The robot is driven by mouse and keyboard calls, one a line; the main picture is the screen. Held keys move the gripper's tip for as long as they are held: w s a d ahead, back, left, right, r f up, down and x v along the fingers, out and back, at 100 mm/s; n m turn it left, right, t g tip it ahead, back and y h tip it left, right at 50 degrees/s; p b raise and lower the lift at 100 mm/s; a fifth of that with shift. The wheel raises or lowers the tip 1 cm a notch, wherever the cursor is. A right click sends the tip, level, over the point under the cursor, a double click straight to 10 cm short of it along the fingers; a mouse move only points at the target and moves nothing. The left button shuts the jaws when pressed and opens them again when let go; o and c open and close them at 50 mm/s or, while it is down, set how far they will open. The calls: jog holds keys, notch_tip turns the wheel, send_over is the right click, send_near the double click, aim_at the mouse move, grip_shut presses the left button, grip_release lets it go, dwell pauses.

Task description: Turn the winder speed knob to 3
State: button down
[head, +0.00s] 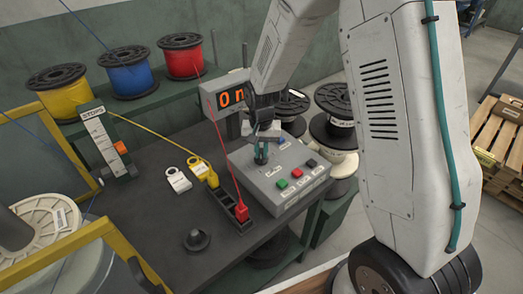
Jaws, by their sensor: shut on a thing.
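The grey winder control box (253,190) stands on the dark bench, with green, red and dark buttons along its front. My gripper (261,156) points down at the rear left of the box top. Its fingers are shut on the speed knob there. The knob is mostly hidden by the fingers, and its pointer and scale cannot be read. A display (229,94) behind the box shows orange characters that look like "0n", partly cut off by my arm.
Red, blue and yellow wire spools (127,72) stand on a shelf at the back. A panel marked STOPS (104,147) stands at left. A black guide block (235,206) with red wire sits left of the box. The front bench is mostly clear around a black round piece (196,239).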

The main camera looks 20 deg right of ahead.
aim_at(261, 153)
jog(key=shift+m, duration=0.3)
jog(key=c, duration=1.4)
grip_release()
jog(key=shift+c, duration=0.2)
notch_tip(261, 153, up, 8)
jog(key=shift+f, duration=0.1)
